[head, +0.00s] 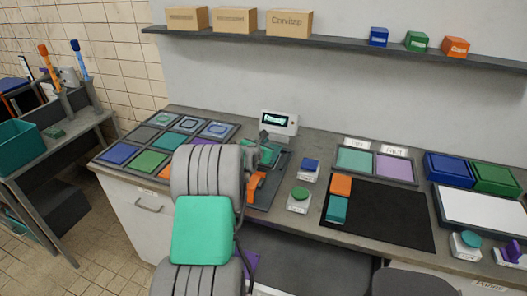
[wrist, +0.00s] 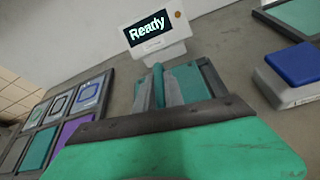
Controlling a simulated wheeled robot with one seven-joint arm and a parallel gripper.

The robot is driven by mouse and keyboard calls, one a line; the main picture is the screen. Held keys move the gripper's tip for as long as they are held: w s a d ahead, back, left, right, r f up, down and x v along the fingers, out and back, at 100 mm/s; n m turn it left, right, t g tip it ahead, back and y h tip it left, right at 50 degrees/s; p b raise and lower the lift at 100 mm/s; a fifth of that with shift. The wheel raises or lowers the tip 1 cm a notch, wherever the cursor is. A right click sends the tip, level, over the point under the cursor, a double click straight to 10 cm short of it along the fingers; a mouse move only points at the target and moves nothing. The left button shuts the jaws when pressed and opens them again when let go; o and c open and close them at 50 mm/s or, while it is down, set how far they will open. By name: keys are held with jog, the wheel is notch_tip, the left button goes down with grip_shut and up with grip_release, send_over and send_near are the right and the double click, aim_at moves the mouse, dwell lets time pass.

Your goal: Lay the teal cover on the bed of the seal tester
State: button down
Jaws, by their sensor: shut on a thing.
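The seal tester (head: 280,122) stands against the wall with its lit screen; in the wrist view its screen (wrist: 150,28) reads "Ready". My gripper (head: 257,154) is in front of the screen, over the tester's dark base plate (head: 278,180). It is shut on the teal cover (head: 268,152), which also shows just below the screen in the wrist view (wrist: 182,84). My arm hides part of the tester in the head view. A broad green surface with a dark strip fills the lower wrist view and hides the bed. I cannot tell whether the cover touches the bed.
A tray of coloured squares (head: 128,146) lies left of the tester. A black mat (head: 385,215) lies farther right. A shelf (head: 340,43) runs above.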

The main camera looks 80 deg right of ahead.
jog(key=f, duration=0.1)
jog(key=d+f+p, duration=0.1)
jog(key=f, duration=0.1)
jog(key=shift+w+f, duration=0.1)
jog(key=shift+f, duration=0.35)
jog(key=shift+f, duration=0.1)
jog(key=c, duration=1.5)
grip_release()
jog(key=shift+o, duration=0.2)
